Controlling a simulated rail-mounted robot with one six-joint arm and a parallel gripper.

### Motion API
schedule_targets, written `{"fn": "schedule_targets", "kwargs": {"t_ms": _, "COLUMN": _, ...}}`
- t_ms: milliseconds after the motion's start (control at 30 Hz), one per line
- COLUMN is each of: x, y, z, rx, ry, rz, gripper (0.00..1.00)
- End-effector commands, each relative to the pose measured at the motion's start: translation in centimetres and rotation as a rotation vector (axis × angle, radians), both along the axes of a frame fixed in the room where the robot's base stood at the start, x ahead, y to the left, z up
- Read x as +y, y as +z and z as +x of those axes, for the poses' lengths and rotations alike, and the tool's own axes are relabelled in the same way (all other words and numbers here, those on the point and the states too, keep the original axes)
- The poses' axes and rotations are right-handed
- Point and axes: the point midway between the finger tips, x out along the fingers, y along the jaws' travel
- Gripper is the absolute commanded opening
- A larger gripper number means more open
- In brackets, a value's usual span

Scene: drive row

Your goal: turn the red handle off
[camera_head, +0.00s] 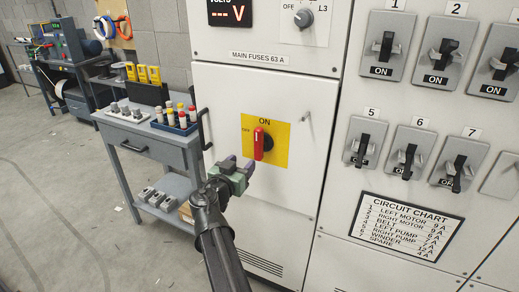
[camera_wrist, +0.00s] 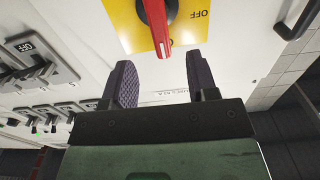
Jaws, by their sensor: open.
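The red handle (camera_head: 259,143) sits on a yellow plate (camera_head: 280,150) on the white cabinet door, under the "MAIN FUSES 63 A" label. It stands upright, in line with the ON mark at the top; OFF is at the plate's left. In the wrist view the red handle (camera_wrist: 157,26) shows at the top, with its end pointing toward my gripper. My gripper (camera_head: 238,164) is open, just left of and below the handle. In the wrist view my gripper's two fingers (camera_wrist: 163,82) are apart with nothing between them, and the handle's end is just beyond their tips.
Several black breaker switches (camera_head: 365,145) line the panel to the right, above a circuit chart (camera_head: 392,225). A selector knob (camera_head: 304,18) is above. A grey cart (camera_head: 165,150) with fuses and tools stands left of the cabinet.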

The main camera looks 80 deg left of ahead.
Motion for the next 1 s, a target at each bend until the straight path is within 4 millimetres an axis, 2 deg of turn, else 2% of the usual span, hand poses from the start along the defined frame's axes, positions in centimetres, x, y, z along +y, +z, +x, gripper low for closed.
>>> {"fn": "schedule_targets", "kwargs": {"t_ms": 167, "x": 1.0, "y": 0.0, "z": 0.8, "rx": 0.0, "ry": -0.004, "rz": -0.001, "gripper": 0.53}}
{"fn": "schedule_targets", "kwargs": {"t_ms": 400, "x": 5.5, "y": -0.1, "z": 4.2, "rx": 0.0, "ry": -0.007, "rz": -0.003, "gripper": 0.53}}
{"fn": "schedule_targets", "kwargs": {"t_ms": 600, "x": 8.1, "y": -0.1, "z": 6.4, "rx": 0.0, "ry": -0.006, "rz": -0.003, "gripper": 0.53}}
{"fn": "schedule_targets", "kwargs": {"t_ms": 900, "x": 8.5, "y": -0.1, "z": 6.8, "rx": 0.0, "ry": -0.005, "rz": -0.004, "gripper": 0.53}}
{"fn": "schedule_targets", "kwargs": {"t_ms": 933, "x": 8.5, "y": -0.1, "z": 6.8, "rx": 0.0, "ry": -0.005, "rz": -0.004, "gripper": 0.52}}
{"fn": "schedule_targets", "kwargs": {"t_ms": 1000, "x": 8.5, "y": -0.1, "z": 6.8, "rx": 0.0, "ry": -0.005, "rz": -0.004, "gripper": 0.41}}
